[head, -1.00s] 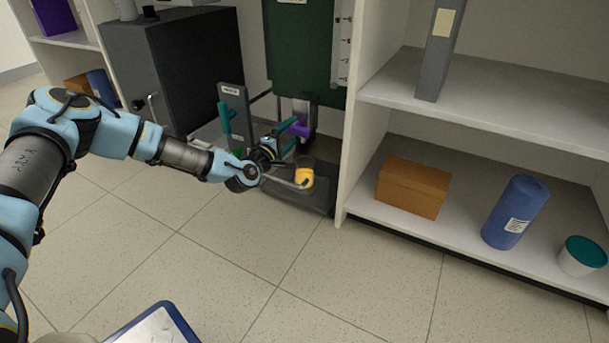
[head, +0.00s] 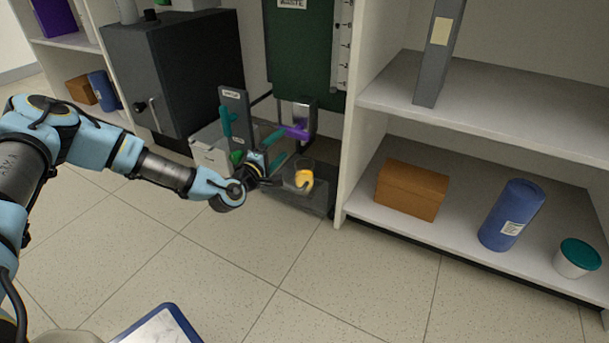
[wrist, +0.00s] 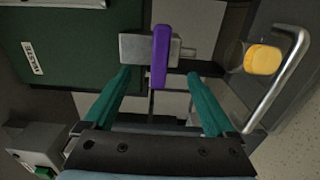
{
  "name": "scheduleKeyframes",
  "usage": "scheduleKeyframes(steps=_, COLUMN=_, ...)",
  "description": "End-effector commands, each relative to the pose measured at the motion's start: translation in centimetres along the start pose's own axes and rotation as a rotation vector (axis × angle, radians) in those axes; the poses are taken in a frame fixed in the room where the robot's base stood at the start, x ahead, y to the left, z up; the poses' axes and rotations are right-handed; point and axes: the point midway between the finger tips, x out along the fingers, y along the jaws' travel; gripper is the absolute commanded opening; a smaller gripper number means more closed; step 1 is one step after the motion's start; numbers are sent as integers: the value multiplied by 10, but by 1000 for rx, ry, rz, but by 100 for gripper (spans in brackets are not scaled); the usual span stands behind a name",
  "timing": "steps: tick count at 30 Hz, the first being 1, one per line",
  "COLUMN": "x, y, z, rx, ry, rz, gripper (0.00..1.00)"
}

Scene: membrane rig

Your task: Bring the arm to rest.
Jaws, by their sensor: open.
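My gripper (head: 281,148) is in front of the membrane rig, with its arm reaching in from the left. In the wrist view my gripper (wrist: 160,82) has its two teal fingers wide apart with nothing held between them. A purple valve handle (wrist: 160,57) on a metal body stands just past the fingertips, apart from them. The purple handle also shows in the head view (head: 297,132).
A clear cup with yellow contents (head: 304,178) stands right of my gripper. A bent metal bar (wrist: 285,85) is close to the right finger. A dark cabinet (head: 170,70) is at left, a white shelf unit (head: 352,150) at right.

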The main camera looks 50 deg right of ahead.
Motion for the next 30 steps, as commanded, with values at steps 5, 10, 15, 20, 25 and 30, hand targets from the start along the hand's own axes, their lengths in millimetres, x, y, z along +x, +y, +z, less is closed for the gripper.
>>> scheduleKeyframes(steps=5, x=-15, y=1, z=0, rx=-1, ry=1, rz=-1, gripper=90)
scheduleKeyframes(steps=10, x=-20, y=0, z=0, rx=0, ry=0, rz=0, gripper=90)
scheduleKeyframes(steps=15, x=-20, y=0, z=0, rx=0, ry=0, rz=0, gripper=90)
scheduleKeyframes(steps=20, x=-19, y=0, z=0, rx=0, ry=0, rz=0, gripper=90)
scheduleKeyframes(steps=25, x=-20, y=0, z=0, rx=2, ry=-1, rz=-2, gripper=90)
scheduleKeyframes(steps=30, x=-28, y=6, z=-8, rx=86, ry=-39, rz=-77, gripper=90)
